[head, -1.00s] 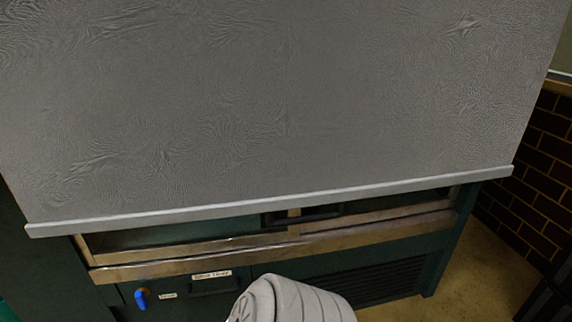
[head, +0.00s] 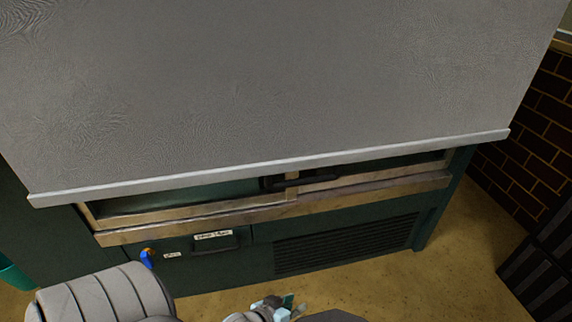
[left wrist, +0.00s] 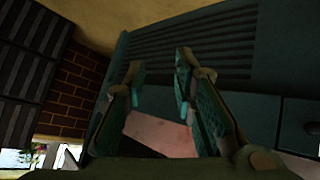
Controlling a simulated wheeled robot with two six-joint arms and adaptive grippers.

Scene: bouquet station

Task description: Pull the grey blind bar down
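The light grey blind bar (head: 280,167) runs across the head view, along the bottom edge of the lowered grey blind (head: 290,80). It hangs in front of the upper part of the green cabinet, just above its metal-framed opening. My left gripper (head: 281,304) is at the bottom edge of the head view, low and apart from the bar. In the left wrist view its two teal-padded fingers (left wrist: 159,70) are spread with nothing between them. The bar is not seen in the left wrist view. My right gripper is in neither view.
The green cabinet (head: 262,231) has a black handle (head: 300,181), a metal ledge and a vented panel (head: 345,244). A blue-handled valve (head: 147,259) is at its lower left. Dark slatted crates (head: 545,260) stand at the right. Tan floor lies open between.

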